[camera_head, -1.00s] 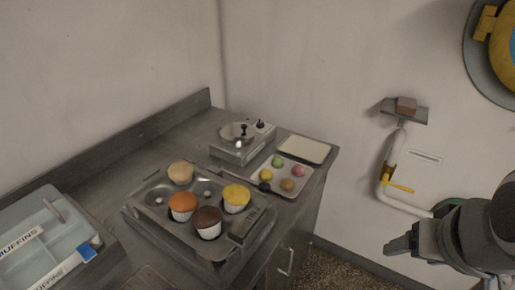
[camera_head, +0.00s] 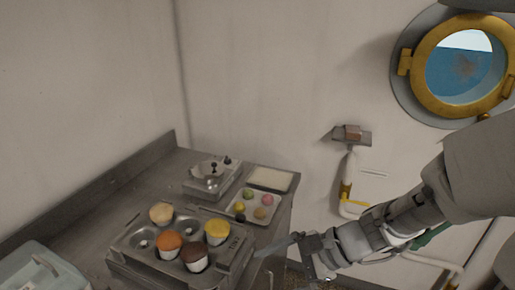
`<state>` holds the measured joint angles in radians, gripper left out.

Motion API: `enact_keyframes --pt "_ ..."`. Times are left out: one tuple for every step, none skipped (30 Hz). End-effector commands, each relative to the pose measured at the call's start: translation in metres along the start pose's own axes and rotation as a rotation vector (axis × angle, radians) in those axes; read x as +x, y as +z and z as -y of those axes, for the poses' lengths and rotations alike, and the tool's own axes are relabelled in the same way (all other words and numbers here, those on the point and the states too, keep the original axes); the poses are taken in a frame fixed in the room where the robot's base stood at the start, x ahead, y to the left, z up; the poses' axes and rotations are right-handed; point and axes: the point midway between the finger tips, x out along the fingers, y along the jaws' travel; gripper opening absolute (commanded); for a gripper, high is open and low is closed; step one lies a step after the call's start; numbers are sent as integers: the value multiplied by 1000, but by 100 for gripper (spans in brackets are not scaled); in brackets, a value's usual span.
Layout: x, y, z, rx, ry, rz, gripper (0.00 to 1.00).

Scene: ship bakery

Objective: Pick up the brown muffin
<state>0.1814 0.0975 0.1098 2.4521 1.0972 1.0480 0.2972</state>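The brown muffin (camera_head: 195,256) has a dark top and a white cup. It sits in the front right part of a grey metal muffin tray (camera_head: 122,262) on the counter. An orange muffin (camera_head: 168,243), a yellow muffin (camera_head: 217,231) and a pale tan muffin (camera_head: 161,213) sit in the same tray. My gripper (camera_head: 300,256) is to the right of the tray, apart from the brown muffin. One finger points left toward the tray and another part points down. The gap between the fingers is not clear, and no held object shows.
A small tray of coloured balls (camera_head: 252,206), a cream tray (camera_head: 271,179) and a metal appliance (camera_head: 207,178) stand farther back on the counter. A pale blue box (camera_head: 40,272) is at lower left. A wall shelf (camera_head: 347,136), pipe and porthole (camera_head: 465,66) are at right.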

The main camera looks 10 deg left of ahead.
Motion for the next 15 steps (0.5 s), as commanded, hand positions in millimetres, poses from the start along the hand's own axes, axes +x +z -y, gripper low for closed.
enact_keyframes --pt "3 -1 7 86 -23 41 100" --pt "6 -2 12 137 -41 63 100" --pt "9 -4 18 201 -64 93 100" --pt "11 -6 22 248 -81 114 100" --pt "13 -8 26 294 -97 133 100" --pt "15 -11 31 351 -118 157 100" --pt "17 -13 35 390 -133 173 100" --pt "18 -15 38 427 -146 188 100" --pt "20 -18 42 471 -163 206 100" --pt "21 -20 44 499 -174 217 100" --pt "22 -22 47 525 -184 227 100" --pt "23 -24 49 553 -195 238 100" --pt "23 -26 51 571 -202 245 100" --pt "24 -27 52 585 -208 250 100" --pt "25 -28 53 600 -214 256 100"
